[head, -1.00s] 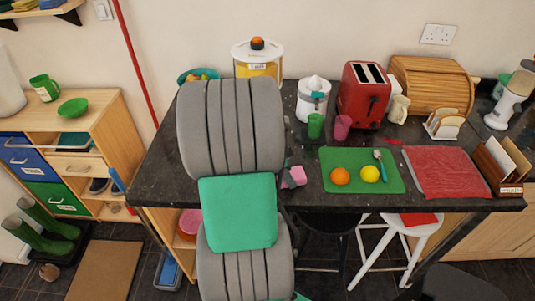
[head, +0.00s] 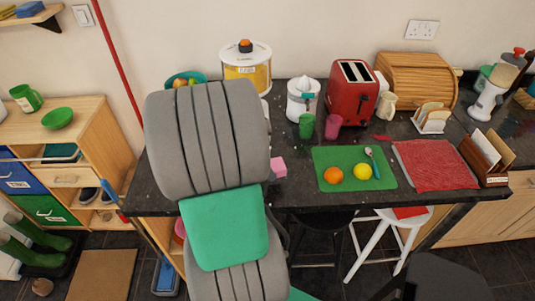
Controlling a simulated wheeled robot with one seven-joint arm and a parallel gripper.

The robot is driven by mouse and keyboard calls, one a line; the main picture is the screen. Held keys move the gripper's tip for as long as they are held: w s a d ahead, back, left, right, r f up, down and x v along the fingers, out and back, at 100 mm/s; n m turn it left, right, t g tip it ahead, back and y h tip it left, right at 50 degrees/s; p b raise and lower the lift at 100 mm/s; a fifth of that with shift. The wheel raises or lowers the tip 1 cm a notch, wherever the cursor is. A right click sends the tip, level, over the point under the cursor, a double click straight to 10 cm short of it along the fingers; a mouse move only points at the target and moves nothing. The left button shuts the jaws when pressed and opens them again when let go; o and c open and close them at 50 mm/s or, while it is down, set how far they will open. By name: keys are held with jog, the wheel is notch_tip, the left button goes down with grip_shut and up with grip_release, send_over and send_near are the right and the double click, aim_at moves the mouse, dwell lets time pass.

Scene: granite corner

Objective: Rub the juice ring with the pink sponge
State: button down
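A pink block (head: 278,167), which looks like the pink sponge, shows just right of my arm near the front of the dark granite counter (head: 300,190). My arm covers part of the view beside it, and I cannot tell whether the block rests on the counter or is held. My gripper is hidden behind my large grey and green arm links, so its fingers do not show. I cannot make out the juice ring; the arm hides much of the counter's left part.
A green board (head: 325,183) carries an orange (head: 334,175) and a lemon (head: 362,171). A green cup (head: 306,125), a pink cup (head: 333,126), a juicer (head: 302,100) and a red toaster (head: 353,95) stand behind. A red cloth (head: 435,166) lies right. A white stool (head: 390,235) stands below.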

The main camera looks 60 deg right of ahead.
jog(key=shift+r+p, duration=0.75)
jog(key=shift+r, duration=0.75)
